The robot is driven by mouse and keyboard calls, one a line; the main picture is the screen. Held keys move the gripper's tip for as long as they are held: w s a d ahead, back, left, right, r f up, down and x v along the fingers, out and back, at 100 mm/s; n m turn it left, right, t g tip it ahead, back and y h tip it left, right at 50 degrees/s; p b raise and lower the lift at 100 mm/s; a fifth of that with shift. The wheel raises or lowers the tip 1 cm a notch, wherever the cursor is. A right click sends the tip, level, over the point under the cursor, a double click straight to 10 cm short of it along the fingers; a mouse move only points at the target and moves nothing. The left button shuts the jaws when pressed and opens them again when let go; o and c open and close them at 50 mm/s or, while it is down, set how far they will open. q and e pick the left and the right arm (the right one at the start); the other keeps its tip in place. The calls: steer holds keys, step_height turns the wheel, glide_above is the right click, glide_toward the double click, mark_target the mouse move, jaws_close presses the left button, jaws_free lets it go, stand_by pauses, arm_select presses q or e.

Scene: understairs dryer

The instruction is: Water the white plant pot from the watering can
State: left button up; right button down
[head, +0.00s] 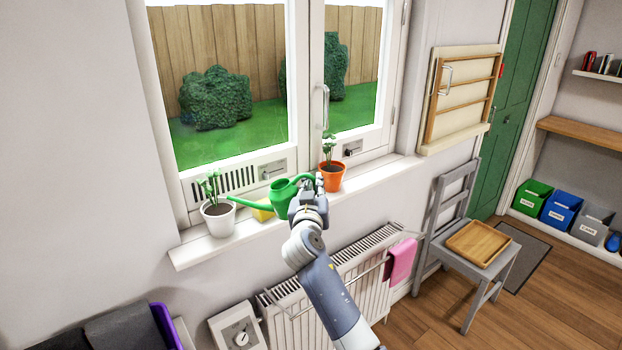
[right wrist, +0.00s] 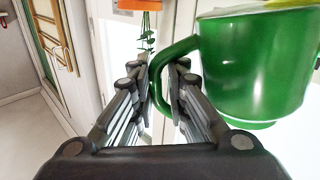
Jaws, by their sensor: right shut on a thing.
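The green watering can (head: 281,197) is at the windowsill, with its long spout pointing left toward the white plant pot (head: 219,218). The spout's tip is close to the plant in the white pot. My right gripper (head: 308,186) is shut on the can's handle. In the right wrist view, the handle of the watering can (right wrist: 245,65) passes between the fingers of the right gripper (right wrist: 162,85). Whether the can touches the sill is hard to tell. My left gripper is not in view.
An orange plant pot (head: 331,178) stands on the windowsill (head: 200,250) just right of the gripper. A yellow thing (head: 262,212) sits behind the can. A radiator (head: 345,270) with a pink cloth (head: 401,261) is below. A chair with a wooden tray (head: 478,243) is at right.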

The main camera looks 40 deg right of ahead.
step_height(320, 180, down, 6)
steer(key=m+b, duration=0.3)
steer(key=b, duration=0.2)
steer(key=shift+a+y+b, duration=0.2)
steer(key=shift+y+b, duration=0.1)
steer(key=shift+b, duration=0.1)
steer(key=s+d+r+p, duration=0.4)
steer(key=s+d+p, duration=0.2)
steer(key=shift+d, duration=0.35)
stand_by(1.1)
